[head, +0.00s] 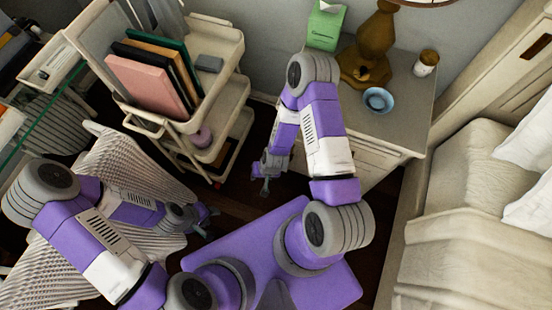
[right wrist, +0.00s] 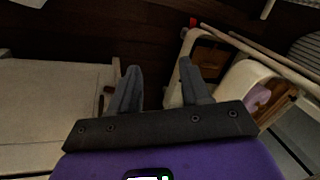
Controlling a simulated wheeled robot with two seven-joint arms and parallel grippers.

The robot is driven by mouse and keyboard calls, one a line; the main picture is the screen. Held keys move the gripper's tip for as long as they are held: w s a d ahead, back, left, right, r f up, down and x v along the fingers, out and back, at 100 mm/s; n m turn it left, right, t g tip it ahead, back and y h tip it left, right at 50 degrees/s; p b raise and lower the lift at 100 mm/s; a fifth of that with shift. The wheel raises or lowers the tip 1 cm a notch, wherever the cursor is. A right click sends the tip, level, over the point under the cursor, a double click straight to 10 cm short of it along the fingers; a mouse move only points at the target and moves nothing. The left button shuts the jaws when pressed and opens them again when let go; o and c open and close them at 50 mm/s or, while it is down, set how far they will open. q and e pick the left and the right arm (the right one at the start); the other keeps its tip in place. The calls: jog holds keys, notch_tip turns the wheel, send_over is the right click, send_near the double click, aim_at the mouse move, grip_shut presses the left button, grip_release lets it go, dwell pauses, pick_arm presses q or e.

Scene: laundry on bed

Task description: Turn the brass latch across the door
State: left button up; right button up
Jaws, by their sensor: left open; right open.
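No brass latch can be made out in either view. The beige nightstand (head: 405,120) stands behind and right of my right arm, which hides much of its front. A pale cabinet front (right wrist: 45,90) fills the left of the right wrist view; any latch on it is not distinguishable. My right gripper (head: 265,188) points down beside the nightstand's left side, over the dark floor. In the right wrist view its fingers (right wrist: 160,82) are apart with nothing between them.
A cream cart (head: 222,98) with folders (head: 150,85) stands left of my right gripper. A brass lamp (head: 375,35), a blue bowl (head: 379,99), a jar (head: 426,63) and a green box (head: 325,25) are on the nightstand. The bed (head: 470,180) is at right.

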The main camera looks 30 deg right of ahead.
jog(key=w+d+f+m+h+b, duration=0.1)
jog(key=w+d+f+m+h, duration=0.1)
jog(key=d+f, duration=0.4)
jog(key=w+d+f+m+h+b, duration=0.1)
jog(key=w+d+f+m+h, duration=0.2)
jog(key=f, duration=0.9)
jog(key=w+d, duration=0.3)
jog(key=shift+w+d+f+t+h, duration=0.15)
jog(key=shift+w+d+t+h, duration=0.1)
jog(key=shift+w+t+h, duration=0.15)
grip_shut()
